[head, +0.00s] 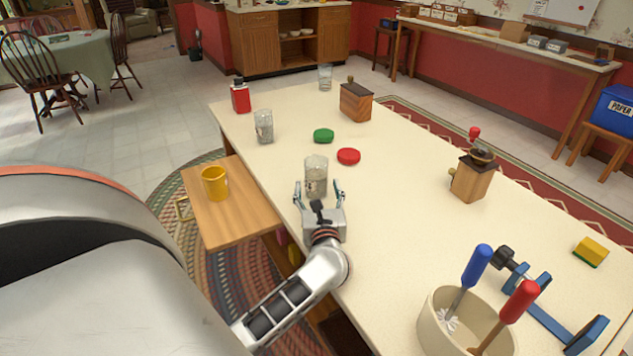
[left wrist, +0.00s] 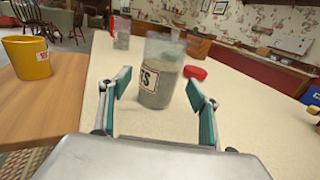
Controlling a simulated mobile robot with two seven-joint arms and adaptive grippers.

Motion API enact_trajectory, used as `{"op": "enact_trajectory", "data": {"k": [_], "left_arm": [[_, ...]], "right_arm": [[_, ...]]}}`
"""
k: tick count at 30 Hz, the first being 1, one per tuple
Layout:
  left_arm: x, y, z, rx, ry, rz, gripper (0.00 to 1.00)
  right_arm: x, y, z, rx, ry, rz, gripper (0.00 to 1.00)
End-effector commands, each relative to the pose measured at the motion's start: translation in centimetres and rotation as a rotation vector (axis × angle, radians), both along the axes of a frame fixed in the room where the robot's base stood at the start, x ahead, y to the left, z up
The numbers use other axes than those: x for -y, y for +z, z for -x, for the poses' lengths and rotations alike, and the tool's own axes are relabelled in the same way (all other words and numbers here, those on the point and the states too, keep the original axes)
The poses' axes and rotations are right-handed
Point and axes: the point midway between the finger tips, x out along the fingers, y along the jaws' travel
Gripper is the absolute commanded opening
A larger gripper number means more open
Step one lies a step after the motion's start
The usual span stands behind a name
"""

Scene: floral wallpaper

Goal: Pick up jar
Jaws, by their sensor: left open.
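A clear glass jar (head: 316,176) with greyish contents and a label stands upright on the cream table, near its left edge. In the left wrist view the jar (left wrist: 160,75) is straight ahead, its label showing "TS". My left gripper (head: 319,190) is open, its two teal-lined fingers spread just in front of the jar, one toward each side; it also shows in the left wrist view (left wrist: 160,105). A second, similar jar (head: 264,127) stands farther back on the table. My right gripper is not in view.
A red lid (head: 348,156) and a green lid (head: 323,135) lie behind the jar. A red bottle (head: 240,97), a glass (head: 325,77), a wooden box (head: 356,102) and a grinder (head: 472,176) stand farther off. A yellow mug (head: 215,183) is left; a utensil crock (head: 432,318) is front right.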

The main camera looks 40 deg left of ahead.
Motion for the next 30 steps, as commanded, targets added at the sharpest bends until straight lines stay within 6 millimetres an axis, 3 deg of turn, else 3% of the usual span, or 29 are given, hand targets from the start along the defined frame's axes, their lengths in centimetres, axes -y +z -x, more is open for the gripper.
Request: {"op": "enact_trajectory", "data": {"k": [6, 16, 17, 22, 30], "left_arm": [[-2.5, 0.0, -2.1, 0.0, 0.001, -0.001, 0.62], [-3.1, 0.0, -2.6, -0.001, 0.001, -0.001, 0.62], [-3.1, 0.0, -2.5, -0.001, 0.001, -0.001, 0.59], [-3.1, 0.0, -2.5, -0.001, 0.001, -0.001, 0.16], [-3.1, 0.1, -2.5, 0.001, 0.001, -0.001, 0.16]], "right_arm": [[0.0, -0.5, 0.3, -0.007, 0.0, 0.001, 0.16], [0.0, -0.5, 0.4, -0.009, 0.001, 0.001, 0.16], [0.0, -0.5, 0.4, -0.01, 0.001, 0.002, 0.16], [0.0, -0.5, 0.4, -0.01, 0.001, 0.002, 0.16], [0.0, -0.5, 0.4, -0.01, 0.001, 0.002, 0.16]]}}
